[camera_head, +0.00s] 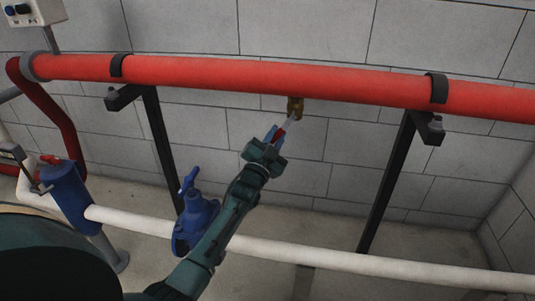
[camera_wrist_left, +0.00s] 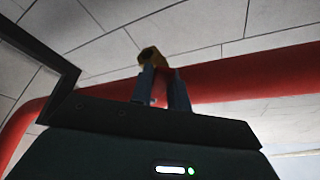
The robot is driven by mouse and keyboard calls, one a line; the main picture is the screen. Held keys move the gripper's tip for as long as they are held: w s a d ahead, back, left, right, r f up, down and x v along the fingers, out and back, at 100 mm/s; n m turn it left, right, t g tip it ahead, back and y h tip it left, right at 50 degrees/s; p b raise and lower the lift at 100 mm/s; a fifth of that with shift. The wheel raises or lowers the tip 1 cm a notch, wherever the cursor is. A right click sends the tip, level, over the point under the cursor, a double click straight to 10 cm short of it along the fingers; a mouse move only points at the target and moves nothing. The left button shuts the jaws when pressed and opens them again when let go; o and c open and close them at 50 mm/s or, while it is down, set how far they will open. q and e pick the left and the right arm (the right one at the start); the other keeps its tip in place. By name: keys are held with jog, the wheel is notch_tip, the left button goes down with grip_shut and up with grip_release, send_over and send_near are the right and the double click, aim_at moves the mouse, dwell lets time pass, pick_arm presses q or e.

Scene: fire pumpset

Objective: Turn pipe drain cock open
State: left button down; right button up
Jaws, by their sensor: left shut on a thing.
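The drain cock (camera_head: 295,106) is a small brass fitting on the underside of the long red pipe (camera_head: 230,76), near the middle of the head view. It also shows in the left wrist view as a brass end (camera_wrist_left: 150,56) just beyond the fingers. My left gripper (camera_head: 276,134) is just below the cock, shut on its red handle (camera_head: 285,127). The left wrist view shows the blue fingers on both sides of a red part (camera_wrist_left: 161,84). The fingers hide much of the handle. My right gripper is not in view.
Black brackets and posts (camera_head: 391,178) hold the red pipe. A white pipe (camera_head: 340,259) runs low, with a blue valve (camera_head: 195,217) beside my forearm. A blue cylinder (camera_head: 71,195) stands at left. A grey block wall (camera_head: 305,35) is close behind.

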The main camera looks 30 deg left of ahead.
pick_arm(q)
jog(key=shift+w+d+f+n+y, duration=0.1)
jog(key=shift+d+f+n+y, duration=0.35)
jog(key=shift+n, duration=0.35)
jog(key=shift+w+d+f+n+y+b, duration=0.15)
jog(key=shift+d+n+y+b, duration=0.45)
jog(key=shift+n, duration=0.9)
jog(key=shift+w+d+f+n+y+b, duration=0.15)
jog(key=shift+d+n+y, duration=0.3)
jog(key=shift+n+y, duration=0.75)
jog(key=shift+w+d+n+y+b, duration=0.15)
jog(key=shift+d+n+y+b, duration=0.3)
jog(key=shift+n, duration=1.35)
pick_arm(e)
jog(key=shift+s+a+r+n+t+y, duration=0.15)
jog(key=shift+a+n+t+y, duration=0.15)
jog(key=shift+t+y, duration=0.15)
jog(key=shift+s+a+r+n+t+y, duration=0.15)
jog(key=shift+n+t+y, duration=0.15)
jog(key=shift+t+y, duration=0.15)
pick_arm(q)
jog(key=shift+d, duration=0.1)
